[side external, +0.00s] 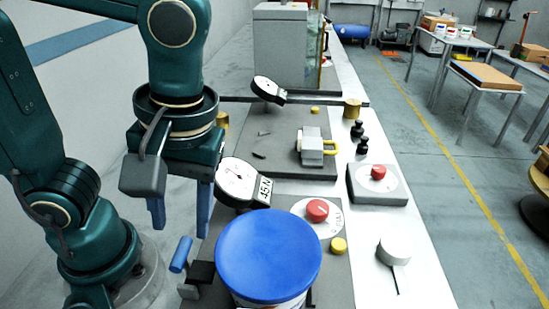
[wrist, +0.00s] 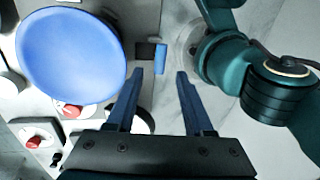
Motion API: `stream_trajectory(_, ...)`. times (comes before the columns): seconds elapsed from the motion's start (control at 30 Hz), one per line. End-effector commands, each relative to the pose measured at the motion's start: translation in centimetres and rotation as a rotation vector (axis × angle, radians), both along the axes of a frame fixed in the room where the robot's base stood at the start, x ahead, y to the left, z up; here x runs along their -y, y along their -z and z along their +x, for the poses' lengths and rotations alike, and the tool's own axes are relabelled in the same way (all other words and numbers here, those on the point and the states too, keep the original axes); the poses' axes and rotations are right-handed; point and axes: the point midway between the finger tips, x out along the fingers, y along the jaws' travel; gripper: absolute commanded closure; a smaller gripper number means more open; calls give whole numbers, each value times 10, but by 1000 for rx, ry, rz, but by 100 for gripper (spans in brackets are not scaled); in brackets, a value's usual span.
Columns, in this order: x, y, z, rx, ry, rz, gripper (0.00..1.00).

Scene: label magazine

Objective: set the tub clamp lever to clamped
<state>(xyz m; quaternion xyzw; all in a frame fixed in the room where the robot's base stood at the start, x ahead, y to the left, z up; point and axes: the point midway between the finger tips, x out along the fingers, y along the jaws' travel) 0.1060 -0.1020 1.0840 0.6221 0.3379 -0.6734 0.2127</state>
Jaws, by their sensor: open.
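The tub (side external: 268,255) with a round blue lid stands at the front of the bench; the lid (wrist: 70,55) also fills the left of the wrist view. Beside it, on its left, is the clamp with a black block (side external: 201,272) and a short blue lever (side external: 181,254), tilted in the side view. The lever (wrist: 161,58) shows in the wrist view, just beyond my fingertips and roughly in line with the gap. My gripper (side external: 180,228) is open and empty, above the lever with fingers pointing down. I see no contact with it.
A dial gauge (side external: 240,182) stands close to the right of my fingers, behind the tub. A red button (side external: 317,210), a yellow button (side external: 338,246) and a grey knob (side external: 394,251) lie right of the tub. The floor side left of the clamp looks free.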

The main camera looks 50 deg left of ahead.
Motion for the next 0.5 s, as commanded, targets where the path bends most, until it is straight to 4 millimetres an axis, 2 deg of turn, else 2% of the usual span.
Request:
stream_trajectory(0.17,0,11,-4,-9,19,5,48)
stream_trajectory(0.5,-5,46,-9,-9,18,4,48)
